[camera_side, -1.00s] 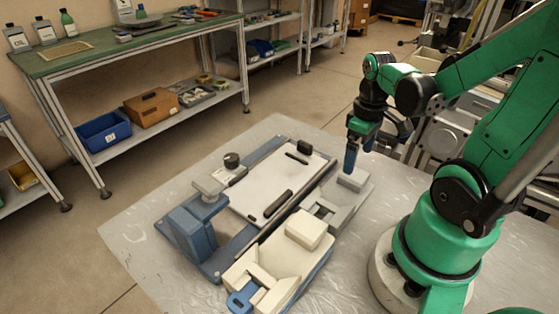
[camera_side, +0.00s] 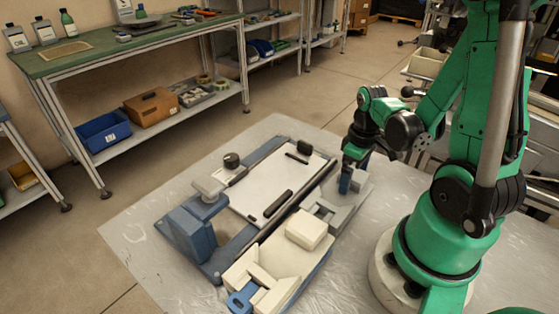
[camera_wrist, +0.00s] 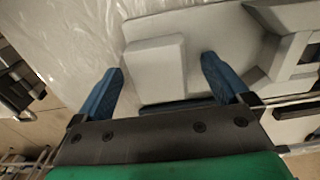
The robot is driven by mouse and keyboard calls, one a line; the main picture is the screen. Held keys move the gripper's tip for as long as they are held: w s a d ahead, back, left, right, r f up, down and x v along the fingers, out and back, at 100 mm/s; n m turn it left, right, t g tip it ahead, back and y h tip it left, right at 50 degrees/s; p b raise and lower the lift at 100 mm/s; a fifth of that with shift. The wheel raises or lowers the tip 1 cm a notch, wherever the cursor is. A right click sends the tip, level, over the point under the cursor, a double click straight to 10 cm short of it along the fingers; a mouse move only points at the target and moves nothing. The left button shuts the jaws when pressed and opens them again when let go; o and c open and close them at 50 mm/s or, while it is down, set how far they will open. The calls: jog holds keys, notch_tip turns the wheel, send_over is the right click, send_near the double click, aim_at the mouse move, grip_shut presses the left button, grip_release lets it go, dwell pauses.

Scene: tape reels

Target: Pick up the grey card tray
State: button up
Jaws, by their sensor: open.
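The grey card tray (camera_side: 340,211) lies along the right side of the machine on the table in the side view. It has a raised block at its far end and a recess nearer the machine's middle. My gripper (camera_side: 345,184) is low over the far end, its blue fingers pointing down. In the wrist view my gripper (camera_wrist: 161,68) is open, with the raised block of the grey card tray (camera_wrist: 225,30) between its two fingers. I cannot tell whether either finger touches it. In the side view my fingers hide part of the block.
A cream tray (camera_side: 257,266) with a blue tab sits at the machine's near end. A white plate (camera_side: 262,197) with black bars lies left of the grey tray, and a blue-grey block (camera_side: 190,238) stands farther left. The table's sheet (camera_side: 140,234) is bare around the machine.

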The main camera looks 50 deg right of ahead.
grip_shut()
jog(key=shift+r, duration=0.15)
